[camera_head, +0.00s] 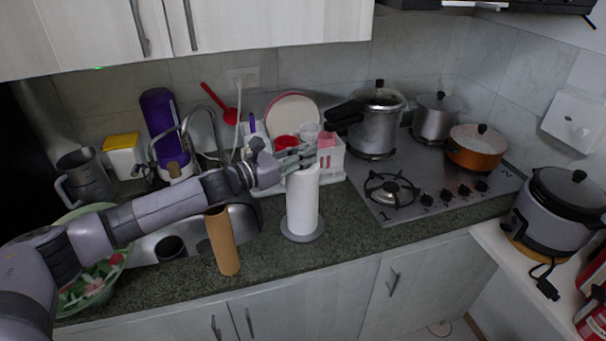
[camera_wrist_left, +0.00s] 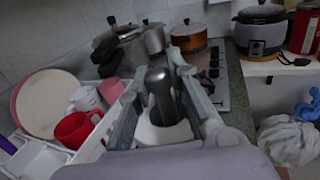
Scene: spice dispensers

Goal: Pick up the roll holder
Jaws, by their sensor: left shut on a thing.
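The roll holder (camera_head: 303,238) stands upright on the counter, with a grey round base and a white paper roll (camera_head: 302,203) around its post. My left gripper (camera_head: 303,158) is at the top of the holder, shut on its post. In the left wrist view the dark grey post (camera_wrist_left: 161,97) stands between the two fingers of the left gripper (camera_wrist_left: 163,80). The white roll (camera_wrist_left: 163,133) is below the fingers. The lower part of the holder is hidden in that view. My right gripper is not in view.
A white dish rack (camera_head: 331,163) with red cups and plates is right behind the holder. The stove (camera_head: 430,190) with pots is to the right. A brown cardboard tube (camera_head: 222,242) stands to the left, by the sink. The counter front right of the holder is clear.

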